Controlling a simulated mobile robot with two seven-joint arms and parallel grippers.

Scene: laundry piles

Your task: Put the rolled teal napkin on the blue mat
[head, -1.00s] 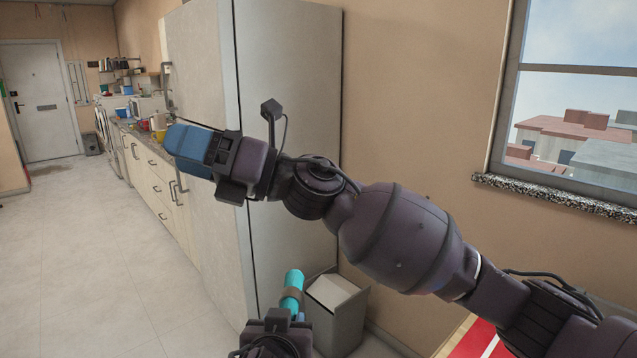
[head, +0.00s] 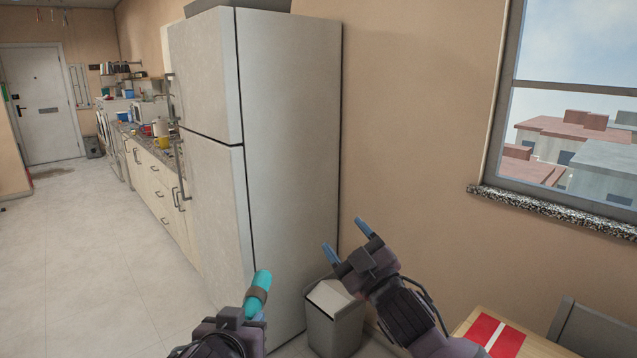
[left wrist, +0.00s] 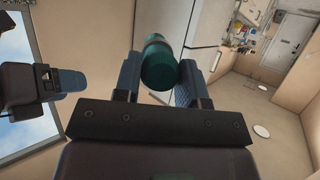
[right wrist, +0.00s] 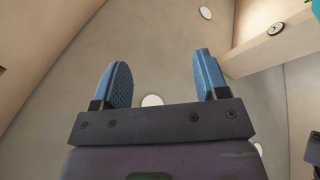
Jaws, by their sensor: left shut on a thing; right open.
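The rolled teal napkin (head: 260,286), with a brown band round it, is in my left gripper (head: 253,305) at the bottom of the head view. In the left wrist view the napkin (left wrist: 159,62) sits between the two fingers of my left gripper (left wrist: 158,75), which is shut on it. My right gripper (head: 348,245) is open and empty, to the right of the napkin, in front of the wall. The right wrist view shows its fingers (right wrist: 160,78) apart with nothing between them. The blue mat is not in view.
A tall fridge (head: 290,150) stands ahead, with a grey bin (head: 334,330) at its right foot. A table with a red and white cloth (head: 490,335) and a chair (head: 595,330) are at lower right. Open floor (head: 80,270) lies to the left.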

